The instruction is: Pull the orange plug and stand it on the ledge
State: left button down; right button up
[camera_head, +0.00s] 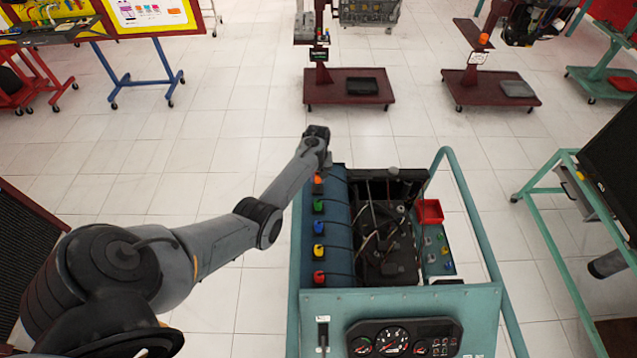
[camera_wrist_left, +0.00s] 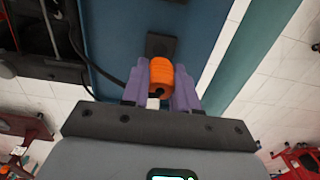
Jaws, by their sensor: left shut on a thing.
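The orange plug (camera_wrist_left: 161,78) is between the two purple fingers of my left gripper (camera_wrist_left: 161,92) in the left wrist view, and the gripper is shut on it. Just beyond it is a dark square socket (camera_wrist_left: 161,45) on the blue cover; I cannot tell whether the plug is still seated there. In the head view the orange plug (camera_head: 318,179) shows at the far end of the blue cover (camera_head: 338,232), below my left gripper (camera_head: 322,168). The red ledge tray (camera_head: 430,211) is at the right of the engine. My right gripper is not in view.
Green (camera_head: 318,206), blue (camera_head: 318,228), yellow (camera_head: 319,252) and red (camera_head: 319,277) plugs stand in a row along the blue cover. Cables and dark engine parts (camera_head: 385,240) fill the middle. Small coloured pieces sit on the right ledge (camera_head: 437,250). A teal rail (camera_head: 470,205) bounds the right side.

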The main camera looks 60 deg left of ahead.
pick_arm(q)
jog(key=shift+r+p, duration=0.6)
jog(key=shift+r, duration=0.05)
